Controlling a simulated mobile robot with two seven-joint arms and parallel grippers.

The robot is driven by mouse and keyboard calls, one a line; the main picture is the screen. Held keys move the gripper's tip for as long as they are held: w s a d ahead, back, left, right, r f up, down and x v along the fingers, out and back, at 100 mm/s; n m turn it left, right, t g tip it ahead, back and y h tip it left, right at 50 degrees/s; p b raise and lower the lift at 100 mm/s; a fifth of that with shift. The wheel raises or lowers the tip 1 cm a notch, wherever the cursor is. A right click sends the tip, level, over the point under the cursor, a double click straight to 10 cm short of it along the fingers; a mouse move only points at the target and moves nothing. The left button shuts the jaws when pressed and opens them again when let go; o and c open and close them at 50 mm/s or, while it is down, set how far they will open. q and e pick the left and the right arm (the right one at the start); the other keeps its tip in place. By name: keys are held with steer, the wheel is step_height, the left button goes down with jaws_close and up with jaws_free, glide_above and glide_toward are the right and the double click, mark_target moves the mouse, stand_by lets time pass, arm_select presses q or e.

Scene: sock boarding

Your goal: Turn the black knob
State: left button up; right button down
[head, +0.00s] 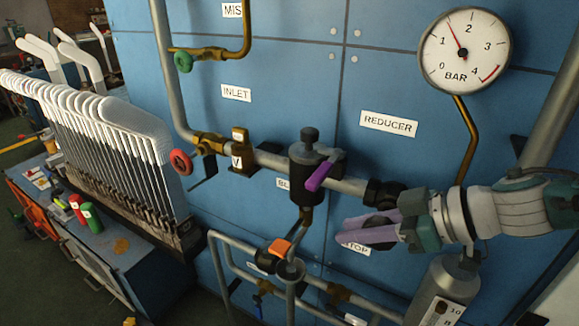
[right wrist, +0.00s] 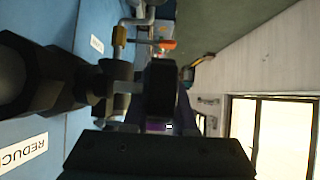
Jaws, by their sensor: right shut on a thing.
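The black knob (right wrist: 160,88) shows in the right wrist view, on a short stem from a large dark round body (right wrist: 45,78). My right gripper (head: 350,229) reaches in from the right in the head view, its purple fingers below the black reducer fitting (head: 384,191) on the pipe. It is shut on the knob, which its fingers mostly hide in the head view. A purple finger edge (right wrist: 155,127) shows just below the knob in the wrist view. My left gripper is not in view.
A blue panel (head: 270,75) carries pipes and a pressure gauge (head: 465,50). A black valve with a purple lever (head: 322,174) stands left of my gripper. An orange handle (head: 281,247) is below, a grey cylinder (head: 443,285) below right. White sock boards (head: 115,135) stand left.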

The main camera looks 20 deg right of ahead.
stand_by(0.3)
steer(key=c, duration=0.7)
jaws_free()
steer(key=p+v, duration=0.1)
steer(key=v, duration=0.9)
steer(key=shift+a+p, duration=0.1)
steer(key=shift+p, duration=0.3)
